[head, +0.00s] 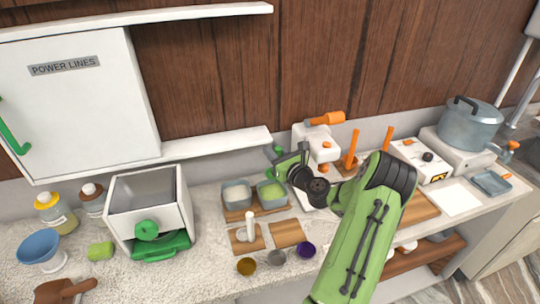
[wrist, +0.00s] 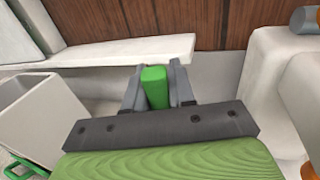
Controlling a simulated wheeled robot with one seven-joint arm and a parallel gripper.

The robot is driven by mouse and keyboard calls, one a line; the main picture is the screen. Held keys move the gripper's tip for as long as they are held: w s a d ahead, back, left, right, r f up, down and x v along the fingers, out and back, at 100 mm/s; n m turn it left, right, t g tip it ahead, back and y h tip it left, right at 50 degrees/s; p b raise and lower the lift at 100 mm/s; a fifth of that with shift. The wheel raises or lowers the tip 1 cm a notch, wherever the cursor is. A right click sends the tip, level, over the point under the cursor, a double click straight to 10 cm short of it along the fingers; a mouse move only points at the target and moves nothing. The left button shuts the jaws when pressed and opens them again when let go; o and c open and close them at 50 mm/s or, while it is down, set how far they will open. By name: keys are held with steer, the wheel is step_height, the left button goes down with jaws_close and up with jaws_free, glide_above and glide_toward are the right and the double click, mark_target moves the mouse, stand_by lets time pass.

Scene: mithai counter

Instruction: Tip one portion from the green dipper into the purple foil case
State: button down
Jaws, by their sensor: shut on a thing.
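The purple foil case (head: 305,250) stands on the counter at the right end of a short row of cases, apart from my gripper. My gripper (head: 282,163) is above the back of the right grey tub (head: 271,205), which holds something green. It is shut on the green dipper (head: 274,151). In the wrist view, the dipper's green handle (wrist: 154,88) sits between the two grey fingers. The dipper's cup is hard to make out near the tub, and I cannot tell whether it holds anything.
Gold (head: 246,267) and silver (head: 277,257) cases stand left of the purple one. A left tub (head: 236,205) holds pale stuff. Wooden boards (head: 287,233) and a white upright item (head: 250,226) lie in front. A white shelf (head: 215,146) and white machine (head: 303,135) are close by.

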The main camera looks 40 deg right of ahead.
steer(key=f+b, duration=0.3)
steer(key=f, duration=0.1)
steer(key=f+b, duration=0.3)
steer(key=f, duration=0.2)
steer(key=shift+w+a+f+b, duration=0.15)
steer(key=shift+w+f+b, duration=0.05)
steer(key=shift+b, duration=0.15)
steer(key=shift+r, duration=0.1)
stand_by(0.4)
step_height(320, 180, up, 5)
steer(key=p, duration=0.5)
steer(key=shift+f, duration=0.2)
step_height(320, 180, up, 4)
steer(key=p, duration=0.4)
steer(key=shift+r+p, duration=0.2)
steer(key=shift+p, duration=0.15)
steer(key=shift+f, duration=0.25)
